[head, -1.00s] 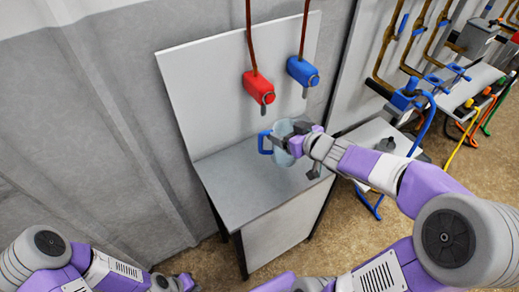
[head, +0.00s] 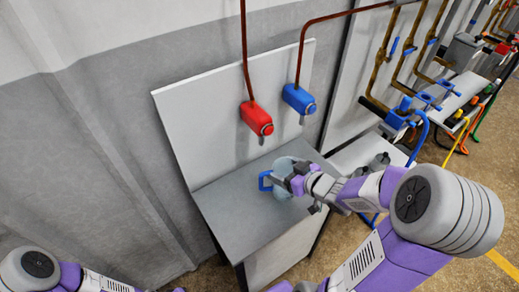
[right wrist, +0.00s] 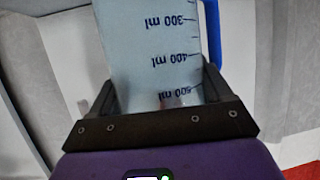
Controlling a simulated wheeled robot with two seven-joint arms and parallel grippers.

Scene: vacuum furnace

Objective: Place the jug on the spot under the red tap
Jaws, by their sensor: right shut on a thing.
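The jug (head: 283,188) is clear and pale blue, with a blue handle (head: 264,181) pointing left. My right gripper (head: 293,183) is shut on it from the right. In the right wrist view the jug (right wrist: 155,45) sits between both fingers, its printed scale upside down. The jug is over the grey table (head: 225,205), below the taps; I cannot tell whether its base touches the top. The red tap (head: 257,118) is on the upright panel, above and slightly left of the jug. No marked spot shows under it. My left gripper is out of view; only its arm shows.
A blue tap (head: 298,99) is to the right of the red one. The table's left and front parts are bare. A bench with pipes, blue valves (head: 398,117) and coloured hoses stands to the right. A grey wall is on the left.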

